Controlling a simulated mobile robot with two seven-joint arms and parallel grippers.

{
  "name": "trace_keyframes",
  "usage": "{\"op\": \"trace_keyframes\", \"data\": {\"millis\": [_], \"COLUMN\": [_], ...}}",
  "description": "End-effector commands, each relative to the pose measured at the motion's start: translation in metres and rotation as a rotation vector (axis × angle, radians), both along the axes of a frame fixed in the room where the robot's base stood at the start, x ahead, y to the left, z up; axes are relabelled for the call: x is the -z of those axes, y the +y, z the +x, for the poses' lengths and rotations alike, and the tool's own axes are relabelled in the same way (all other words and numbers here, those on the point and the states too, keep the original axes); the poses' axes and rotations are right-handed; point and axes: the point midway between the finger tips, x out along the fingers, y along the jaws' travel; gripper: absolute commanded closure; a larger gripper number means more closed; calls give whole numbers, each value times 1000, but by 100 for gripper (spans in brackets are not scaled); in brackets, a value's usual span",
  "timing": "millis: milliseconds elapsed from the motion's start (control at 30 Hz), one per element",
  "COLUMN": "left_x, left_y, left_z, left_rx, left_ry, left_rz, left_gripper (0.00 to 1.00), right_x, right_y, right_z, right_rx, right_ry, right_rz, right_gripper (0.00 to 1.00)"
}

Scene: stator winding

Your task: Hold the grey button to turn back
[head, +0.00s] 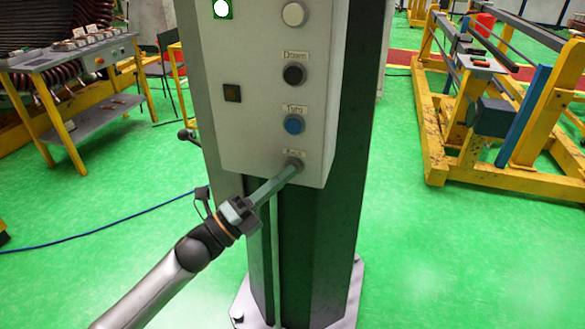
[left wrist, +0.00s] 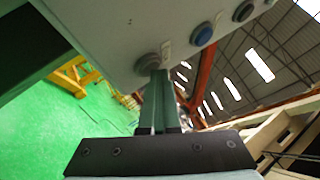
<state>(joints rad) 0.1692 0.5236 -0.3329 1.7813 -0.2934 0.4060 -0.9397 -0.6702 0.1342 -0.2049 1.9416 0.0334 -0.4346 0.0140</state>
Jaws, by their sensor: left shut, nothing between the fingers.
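The grey button (head: 295,163) is the lowest in the right column of the control box (head: 232,135), under a small label. My left gripper (head: 291,167) is shut, and its fingertips are at this button, partly covering it. In the left wrist view the shut fingers (left wrist: 158,80) reach up to the grey button (left wrist: 148,64) and appear to touch it. Whether the button is pressed in cannot be told. My right gripper is not in view.
Above are a blue button (head: 294,124), a black button (head: 294,74) and a white button (head: 294,14). A dark square switch (head: 232,93) and a lit green lamp (head: 222,8) are to the left. Yellow frames (head: 480,172) stand at right. The green floor is open around the pillar.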

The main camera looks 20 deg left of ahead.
Motion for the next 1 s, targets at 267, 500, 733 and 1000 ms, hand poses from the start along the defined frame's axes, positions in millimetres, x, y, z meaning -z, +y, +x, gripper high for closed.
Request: {"op": "trace_keyframes", "data": {"millis": [267, 500, 733, 1000], "left_x": [0, 0, 0, 0], "left_y": [0, 0, 0, 1], "left_z": [1, 1, 1, 1], "left_rx": [-2, -2, -2, -2], "left_ry": [2, 2, 2, 2], "left_rz": [0, 0, 0, 0], "left_gripper": [100, 100, 100, 100], "right_x": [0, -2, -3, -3], "right_y": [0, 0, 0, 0], "right_z": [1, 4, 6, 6], "right_rx": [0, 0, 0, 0], "right_ry": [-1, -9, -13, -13], "right_rz": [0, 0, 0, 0], "right_gripper": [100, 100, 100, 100]}}
